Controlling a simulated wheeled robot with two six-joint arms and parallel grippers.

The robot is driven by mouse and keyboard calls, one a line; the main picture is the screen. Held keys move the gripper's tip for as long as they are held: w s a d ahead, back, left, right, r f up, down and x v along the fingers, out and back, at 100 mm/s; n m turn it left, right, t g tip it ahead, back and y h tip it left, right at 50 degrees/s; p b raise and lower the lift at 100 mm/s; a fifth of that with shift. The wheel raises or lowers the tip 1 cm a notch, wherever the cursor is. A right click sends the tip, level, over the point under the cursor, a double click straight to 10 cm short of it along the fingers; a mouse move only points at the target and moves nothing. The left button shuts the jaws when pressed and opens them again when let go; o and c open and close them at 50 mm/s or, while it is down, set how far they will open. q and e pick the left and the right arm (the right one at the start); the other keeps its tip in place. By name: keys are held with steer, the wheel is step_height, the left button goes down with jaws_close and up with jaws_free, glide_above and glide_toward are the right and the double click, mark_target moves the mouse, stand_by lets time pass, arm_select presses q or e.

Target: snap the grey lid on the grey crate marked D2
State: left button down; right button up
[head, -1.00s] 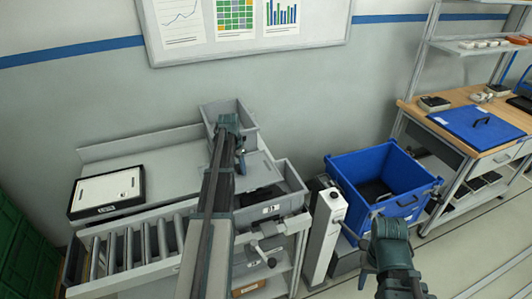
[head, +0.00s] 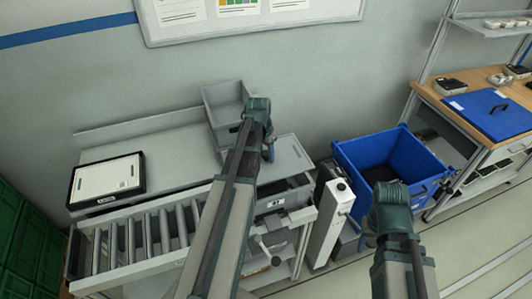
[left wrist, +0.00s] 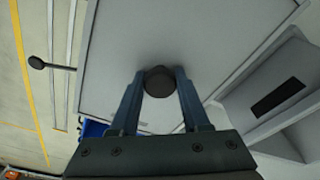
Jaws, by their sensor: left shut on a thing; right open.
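My left gripper (head: 268,152) is shut on the dark round knob (left wrist: 160,84) of the grey lid (head: 292,153). The lid's flat top fills much of the left wrist view (left wrist: 205,45). In the head view the lid is at the back part of a grey crate (head: 296,199) with a white label on its front. The label is too small to read, and my arm hides part of crate and lid. I cannot tell whether the lid touches the crate. My right gripper (head: 371,238) is open at the lower right, its fingers mostly hidden, in front of the blue bin.
Another grey crate (head: 211,92), open, stands behind on the bench. A roller conveyor (head: 140,240) and a black-edged white box (head: 108,178) are at left. A blue bin (head: 423,188) and a grey post (head: 328,222) stand at right.

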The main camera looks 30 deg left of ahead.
arm_select(q)
steer(key=shift+f+b, duration=3.7)
steer(key=shift+f, duration=0.15)
steer(key=shift+s, duration=0.1)
steer(key=shift+f, duration=0.25)
jaws_free()
